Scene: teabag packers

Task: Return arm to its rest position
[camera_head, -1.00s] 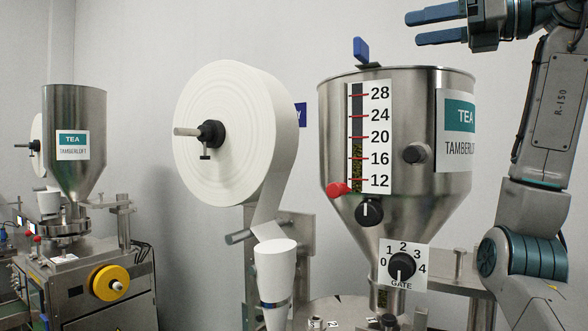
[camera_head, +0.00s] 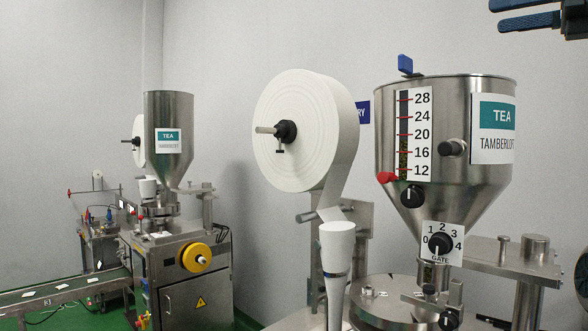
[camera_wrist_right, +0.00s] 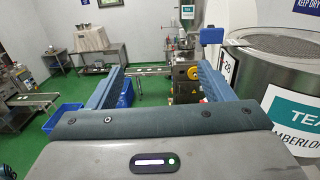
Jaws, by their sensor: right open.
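My right gripper (camera_head: 530,14) shows at the top right corner of the head view, its two blue fingers parallel and apart, above and to the right of the steel hopper (camera_head: 395,200). In the right wrist view the right gripper (camera_wrist_right: 160,85) is open, with nothing between its fingers. The hopper's round top (camera_wrist_right: 285,50) shows at the right there, close to the right finger. Most of the right arm is outside the head view. My left gripper is not in view.
The near packer has a white paper roll (camera_head: 300,130), a blue lever (camera_head: 405,65), a gate dial (camera_head: 440,243) and a round steel plate (camera_head: 385,295). A second packer (camera_head: 170,130) stands behind at left, with a conveyor (camera_head: 60,290). Green floor (camera_wrist_right: 95,150) shows in the wrist view.

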